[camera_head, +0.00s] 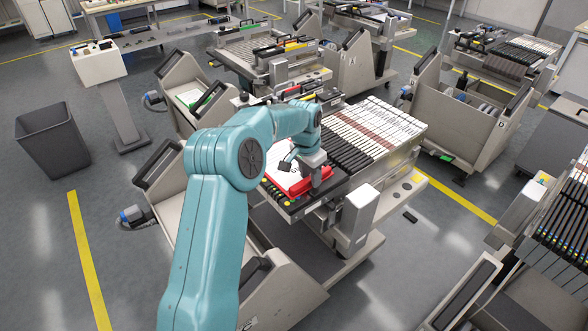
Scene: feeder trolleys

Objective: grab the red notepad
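The red notepad (275,176) lies on the near left end of the middle feeder trolley (385,185). Its white upper face and red edges show, and part of it is hidden by my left gripper. My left arm comes in from the bottom left and bends down to the trolley. My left gripper (306,170) is right at the notepad, over its right part. The fingertips are too small and covered to tell whether they are open or closed on it. My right gripper is not in view.
Rows of white and dark feeders fill the trolley's top right of the notepad. A grey upright box (357,213) stands at its near side. Other trolleys stand behind and to the right. A dark bin (52,143) and a pedestal (112,95) stand left on open floor.

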